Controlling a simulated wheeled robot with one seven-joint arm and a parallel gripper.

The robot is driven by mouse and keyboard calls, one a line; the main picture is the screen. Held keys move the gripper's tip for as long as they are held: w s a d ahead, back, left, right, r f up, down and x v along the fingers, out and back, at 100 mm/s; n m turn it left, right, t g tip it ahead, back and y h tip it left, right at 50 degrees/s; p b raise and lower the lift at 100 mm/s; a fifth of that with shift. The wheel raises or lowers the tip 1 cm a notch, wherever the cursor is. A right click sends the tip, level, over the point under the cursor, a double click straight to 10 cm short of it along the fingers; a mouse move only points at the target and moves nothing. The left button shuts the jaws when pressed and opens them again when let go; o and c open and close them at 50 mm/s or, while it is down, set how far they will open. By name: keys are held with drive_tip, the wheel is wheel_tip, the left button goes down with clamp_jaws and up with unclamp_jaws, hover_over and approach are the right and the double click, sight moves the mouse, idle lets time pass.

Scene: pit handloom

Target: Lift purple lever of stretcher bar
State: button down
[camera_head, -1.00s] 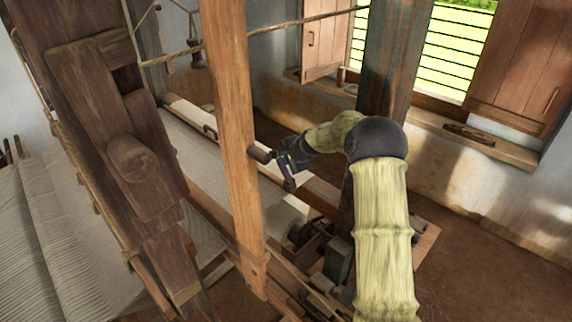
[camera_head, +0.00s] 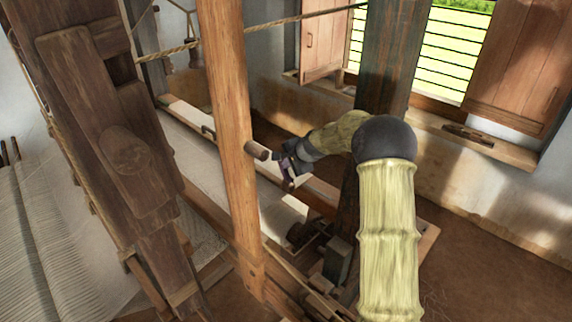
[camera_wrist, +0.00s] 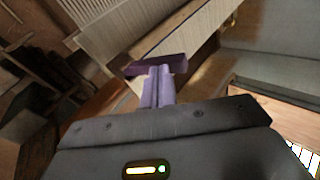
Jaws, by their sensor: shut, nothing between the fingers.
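A dark purple bar, which looks like the lever (camera_wrist: 150,66), lies crosswise at the tips of my gripper (camera_wrist: 159,72) in the wrist view. The two pale lavender fingers are shut side by side with nothing between them. Their tips overlap the lever in the picture; I cannot tell whether they touch it. Behind the lever is pale woven cloth (camera_wrist: 115,30). In the head view my gripper (camera_head: 287,172) is over the loom's near right side, just right of an upright wooden post, and the lever is too small to make out clearly.
The upright post (camera_head: 229,130) with a short round peg (camera_head: 257,150) stands close left of my gripper. A dark pillar (camera_head: 385,65) rises behind my arm. A heavy wooden frame (camera_head: 125,155) fills the left. Open floor (camera_head: 480,260) lies to the right.

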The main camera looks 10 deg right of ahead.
drive_tip(key=shift+s+d+r+b, duration=0.25)
drive_tip(key=shift+s+b, duration=0.2)
drive_tip(key=shift+s, duration=0.05)
drive_tip(key=s+v, duration=0.1)
drive_tip(key=v, duration=1.1)
drive_tip(key=shift+d+f, duration=0.15)
drive_tip(key=shift+f, duration=0.1)
